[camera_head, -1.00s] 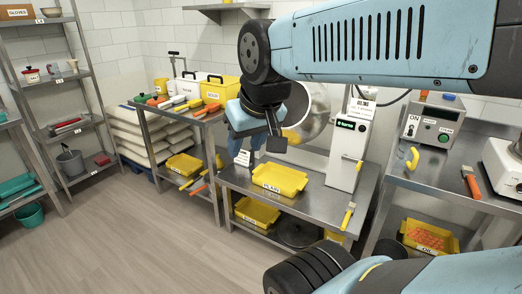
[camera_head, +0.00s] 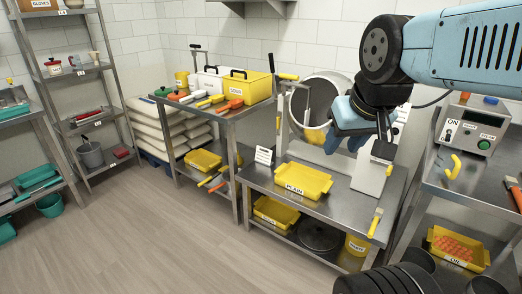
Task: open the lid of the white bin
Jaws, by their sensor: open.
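The white bin (camera_head: 210,83) stands at the back of the steel table left of centre, beside the yellow bin marked SOUR (camera_head: 250,90). Its top looks closed, with a dark handle showing on it, but it is small and partly hidden by the things in front. My gripper (camera_head: 374,148) is open and points down, with nothing seen between its jaws. It hangs in front of the round steel drum and white machine on the middle table, well to the right of the white bin and apart from it.
Orange- and yellow-handled tools (camera_head: 208,101) lie in front of the bins. A yellow tray marked PLAIN (camera_head: 303,181) sits on the middle table (camera_head: 262,183). White sacks (camera_head: 165,133) are stacked behind the left table. The floor (camera_head: 140,220) at front left is clear.

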